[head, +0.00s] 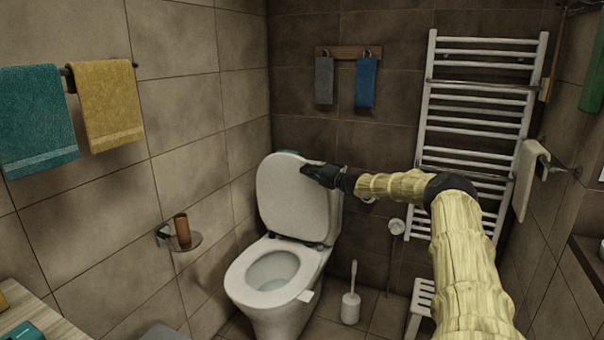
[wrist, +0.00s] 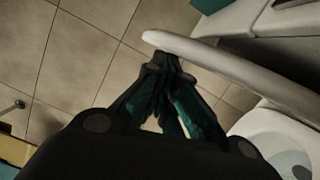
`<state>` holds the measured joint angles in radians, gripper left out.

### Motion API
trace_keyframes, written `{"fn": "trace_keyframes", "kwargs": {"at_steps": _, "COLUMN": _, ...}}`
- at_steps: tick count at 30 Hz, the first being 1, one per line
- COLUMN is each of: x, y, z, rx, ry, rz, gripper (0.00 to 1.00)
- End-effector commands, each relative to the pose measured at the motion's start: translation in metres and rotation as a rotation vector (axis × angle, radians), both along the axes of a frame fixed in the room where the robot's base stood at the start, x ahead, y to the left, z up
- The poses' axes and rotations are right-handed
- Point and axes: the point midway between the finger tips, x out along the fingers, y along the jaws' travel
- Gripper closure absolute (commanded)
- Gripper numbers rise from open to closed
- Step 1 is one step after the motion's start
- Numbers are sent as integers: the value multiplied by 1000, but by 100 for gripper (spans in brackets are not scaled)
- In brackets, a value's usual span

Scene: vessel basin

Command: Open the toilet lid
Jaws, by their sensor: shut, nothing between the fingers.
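The toilet (head: 272,285) stands in the back corner, with its bowl and seat ring facing front left. Its lid (head: 292,205) is raised and stands nearly upright against the cistern. My gripper (head: 306,170) is at the lid's upper right edge in the head view. In the wrist view my gripper (wrist: 166,62) has its fingertips together beside the lid's edge (wrist: 215,62), very close or touching; I cannot tell which. Nothing is held between the fingers. Part of the bowl (wrist: 285,140) shows at the lower right of the wrist view.
A toilet brush (head: 351,300) stands on the floor to the right of the toilet. A white towel radiator (head: 475,130) is on the back wall. A white stool (head: 421,300) stands beside my arm.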

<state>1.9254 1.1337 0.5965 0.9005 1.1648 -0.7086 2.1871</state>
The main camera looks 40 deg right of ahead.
Motion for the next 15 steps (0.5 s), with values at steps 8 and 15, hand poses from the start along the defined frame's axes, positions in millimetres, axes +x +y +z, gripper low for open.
{"fn": "trace_keyframes", "kwargs": {"at_steps": 8, "x": 0, "y": 5, "z": 6, "rx": -6, "ry": -2, "rz": 1, "gripper": 100}}
{"fn": "trace_keyframes", "kwargs": {"at_steps": 15, "x": 1, "y": 13, "z": 10, "rx": -12, "ry": -1, "rz": 3, "gripper": 100}}
